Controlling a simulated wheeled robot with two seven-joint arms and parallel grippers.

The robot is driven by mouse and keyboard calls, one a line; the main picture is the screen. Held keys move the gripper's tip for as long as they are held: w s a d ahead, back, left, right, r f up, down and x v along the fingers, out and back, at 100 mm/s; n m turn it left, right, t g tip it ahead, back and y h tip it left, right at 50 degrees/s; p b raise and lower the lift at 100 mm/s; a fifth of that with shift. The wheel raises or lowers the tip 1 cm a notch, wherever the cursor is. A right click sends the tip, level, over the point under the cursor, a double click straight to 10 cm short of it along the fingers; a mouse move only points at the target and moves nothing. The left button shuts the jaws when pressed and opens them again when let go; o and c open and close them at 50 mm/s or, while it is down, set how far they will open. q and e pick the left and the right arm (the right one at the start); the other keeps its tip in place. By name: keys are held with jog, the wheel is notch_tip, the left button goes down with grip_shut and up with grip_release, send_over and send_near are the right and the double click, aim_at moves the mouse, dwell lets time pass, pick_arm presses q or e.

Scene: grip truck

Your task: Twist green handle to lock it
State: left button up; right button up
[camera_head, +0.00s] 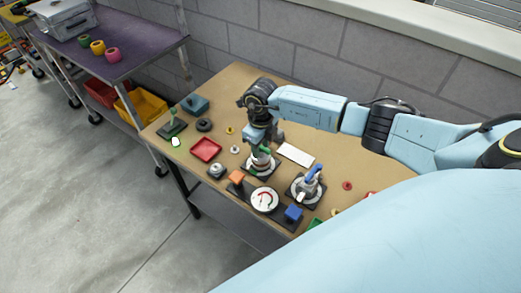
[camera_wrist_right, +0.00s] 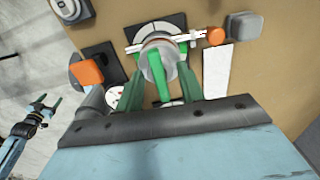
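The green handle (camera_wrist_right: 167,90) is on a round silver fixture with a black-and-white dial plate (camera_wrist_right: 145,27). In the head view this fixture (camera_head: 261,162) stands near the middle of the table, partly hidden by my right gripper (camera_head: 262,147). In the wrist view my right gripper (camera_wrist_right: 160,88) has its two green fingers spread on either side of the silver cylinder and green handle. I cannot tell whether they touch it. My left gripper (camera_wrist_right: 45,107) shows small at the left of the wrist view, its green fingers apart and empty, away from the fixture.
A similar fixture with a blue handle (camera_head: 309,182) stands to the right. A white round dial (camera_head: 264,200), an orange block (camera_head: 236,177) and a blue block (camera_head: 293,213) are in front. A red tray (camera_head: 206,150) is at left. A white plate (camera_head: 296,155) lies behind.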

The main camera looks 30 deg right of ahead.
jog(key=c, duration=0.6)
jog(key=m+p, duration=0.1)
jog(key=m, duration=0.3)
jog(key=shift+r+p, duration=0.1)
jog(key=shift+p, duration=0.3)
jog(key=m+p, duration=0.2)
jog(key=m, duration=0.3)
jog(key=m+p, duration=0.3)
jog(key=m, duration=0.3)
jog(key=m+p, duration=0.2)
jog(key=m, duration=0.3)
jog(key=shift+m, duration=0.4)
jog(key=o, duration=0.6)
jog(key=shift+o, duration=0.2)
